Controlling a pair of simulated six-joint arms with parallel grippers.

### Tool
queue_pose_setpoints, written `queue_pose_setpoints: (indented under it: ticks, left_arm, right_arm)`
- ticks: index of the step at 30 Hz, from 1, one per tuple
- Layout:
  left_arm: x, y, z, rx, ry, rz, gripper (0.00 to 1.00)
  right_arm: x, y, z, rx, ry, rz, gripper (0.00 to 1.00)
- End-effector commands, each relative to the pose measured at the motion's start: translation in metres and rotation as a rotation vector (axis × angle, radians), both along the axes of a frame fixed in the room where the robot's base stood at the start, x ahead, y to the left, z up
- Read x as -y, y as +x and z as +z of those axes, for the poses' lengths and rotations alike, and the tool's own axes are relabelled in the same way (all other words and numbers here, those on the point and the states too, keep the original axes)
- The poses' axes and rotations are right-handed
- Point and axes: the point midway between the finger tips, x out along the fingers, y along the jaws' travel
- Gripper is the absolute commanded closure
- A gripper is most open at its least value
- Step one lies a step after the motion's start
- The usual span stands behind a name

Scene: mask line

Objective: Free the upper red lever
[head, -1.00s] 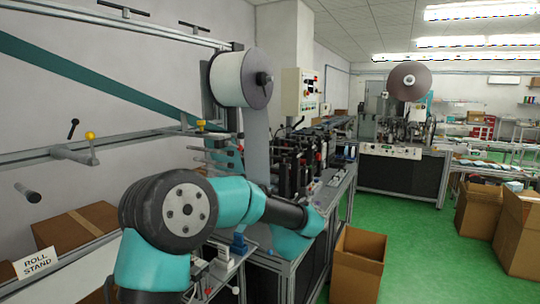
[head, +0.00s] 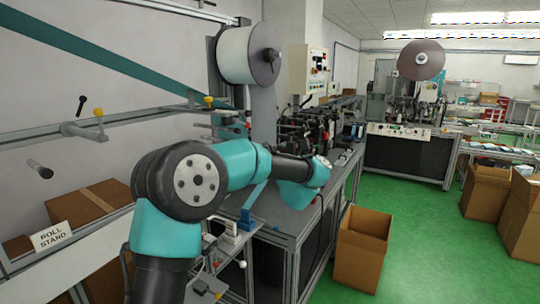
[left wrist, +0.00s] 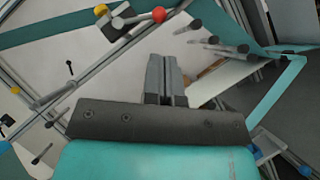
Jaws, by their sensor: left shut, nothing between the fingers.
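In the left wrist view a red ball knob (left wrist: 158,14) sits at the end of a short lever at the top, beside a dark block on a rail. A yellow knob (left wrist: 100,10) is close to its left. My left gripper (left wrist: 165,62) is shut and empty, its fingertips below the red knob in the picture and apart from it. In the head view my left arm reaches right across the machine bench, and its fingers are hidden there. I cannot make out the red lever clearly in the head view. My right gripper is in neither view.
A teal web (head: 100,70) slants down toward the large white roll (head: 248,55). A rail with a yellow knob (head: 98,112) runs along the wall. Several dark rollers (left wrist: 212,40) stick out right of the red knob. An open cardboard box (head: 362,247) stands on the green floor.

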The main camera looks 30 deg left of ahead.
Motion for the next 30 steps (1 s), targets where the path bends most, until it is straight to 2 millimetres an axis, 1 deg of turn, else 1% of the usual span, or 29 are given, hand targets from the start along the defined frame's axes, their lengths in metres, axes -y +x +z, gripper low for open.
queue_pose_setpoints:
  ticks: [1,9,15,21,30]
  left_arm:
    - [-0.008,0.004,0.004,0.001,0.000,0.002,1.00]
    - [-0.044,0.025,0.023,0.001,0.000,0.003,1.00]
    - [-0.066,0.038,0.035,0.001,0.000,0.001,1.00]
    - [-0.076,0.044,0.041,-0.001,0.001,0.000,1.00]
    - [-0.076,0.045,0.041,0.000,0.001,-0.001,1.00]
  right_arm:
    - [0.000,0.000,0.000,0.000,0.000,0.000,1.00]
    - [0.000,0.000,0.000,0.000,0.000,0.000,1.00]
    - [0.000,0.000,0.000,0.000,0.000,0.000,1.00]
    - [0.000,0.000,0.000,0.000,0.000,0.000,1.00]
    - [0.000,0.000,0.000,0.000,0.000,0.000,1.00]
